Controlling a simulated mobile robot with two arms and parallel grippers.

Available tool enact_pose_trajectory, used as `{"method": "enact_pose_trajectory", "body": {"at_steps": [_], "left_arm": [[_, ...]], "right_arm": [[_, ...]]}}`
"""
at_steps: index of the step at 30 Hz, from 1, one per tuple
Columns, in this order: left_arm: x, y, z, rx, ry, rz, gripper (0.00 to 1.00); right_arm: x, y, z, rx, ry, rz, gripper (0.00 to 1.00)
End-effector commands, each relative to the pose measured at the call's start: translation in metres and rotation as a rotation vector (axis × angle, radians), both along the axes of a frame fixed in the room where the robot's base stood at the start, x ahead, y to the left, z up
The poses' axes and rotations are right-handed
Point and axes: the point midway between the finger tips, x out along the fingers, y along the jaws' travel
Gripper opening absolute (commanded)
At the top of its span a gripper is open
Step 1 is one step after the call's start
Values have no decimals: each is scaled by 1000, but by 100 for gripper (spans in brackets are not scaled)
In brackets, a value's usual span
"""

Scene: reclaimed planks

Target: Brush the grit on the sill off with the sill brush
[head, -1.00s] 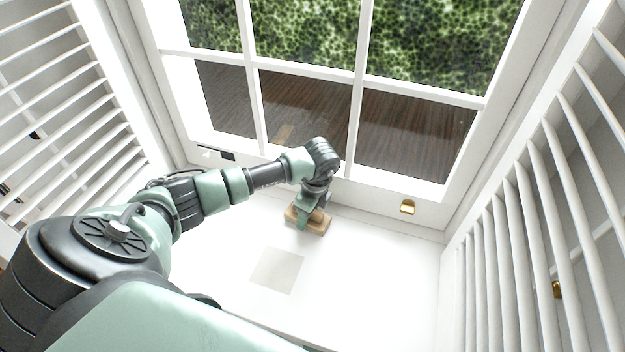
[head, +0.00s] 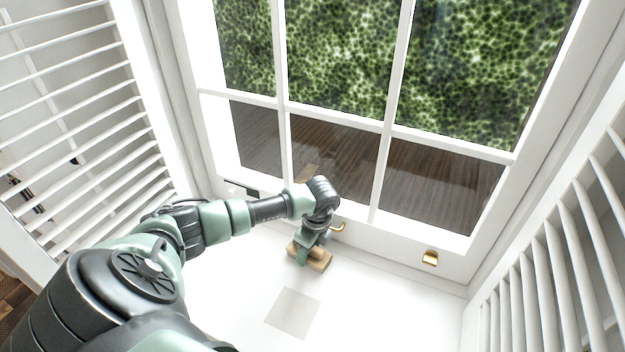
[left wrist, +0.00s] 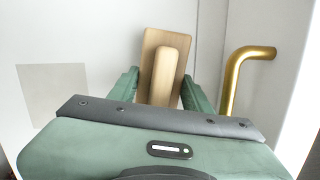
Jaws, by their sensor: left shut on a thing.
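The sill brush, a pale wooden block with a raised grip, shows in the head view (head: 321,262) and in the left wrist view (left wrist: 153,50). My left gripper (head: 308,250) is shut on its grip, near the window frame at the back of the white sill (head: 385,315). Its two green fingers (left wrist: 160,90) stand on either side of the grip in the left wrist view. The brush's bristles are hidden. A faint grey square patch (head: 293,313) lies on the sill in front of the brush; I cannot make out separate grit. My right gripper is not in view.
A brass handle (head: 339,228) sticks out close beside the left gripper; it is large in the left wrist view (left wrist: 238,75). A brass catch (head: 430,258) sits on the frame farther right. White louvred shutters flank the sill. The sill's right part is clear.

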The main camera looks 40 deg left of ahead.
Motion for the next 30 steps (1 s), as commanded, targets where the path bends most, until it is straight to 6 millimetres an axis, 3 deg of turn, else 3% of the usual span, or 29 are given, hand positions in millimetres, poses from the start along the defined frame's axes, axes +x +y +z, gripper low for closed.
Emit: {"method": "enact_pose_trajectory", "body": {"at_steps": [9, 30], "left_arm": [[7, -26, 0, -3, 1, -3, 16], [19, -61, 1, -2, 1, -2, 16]], "right_arm": [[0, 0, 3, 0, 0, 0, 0], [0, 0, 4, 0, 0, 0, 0]]}}
